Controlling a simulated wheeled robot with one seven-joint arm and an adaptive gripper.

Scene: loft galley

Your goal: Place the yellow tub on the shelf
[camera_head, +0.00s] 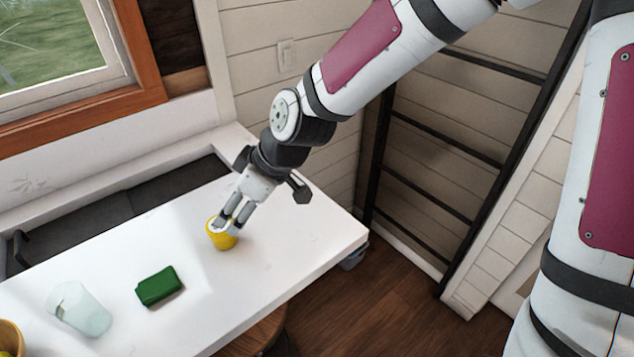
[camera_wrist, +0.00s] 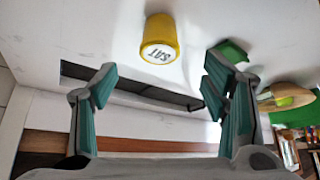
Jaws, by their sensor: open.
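I cannot make out a shelf for certain in either view.
A dark frame with rungs (camera_head: 430,145) leans by the wall at right. A stool (camera_head: 255,335) is under the table's front edge.

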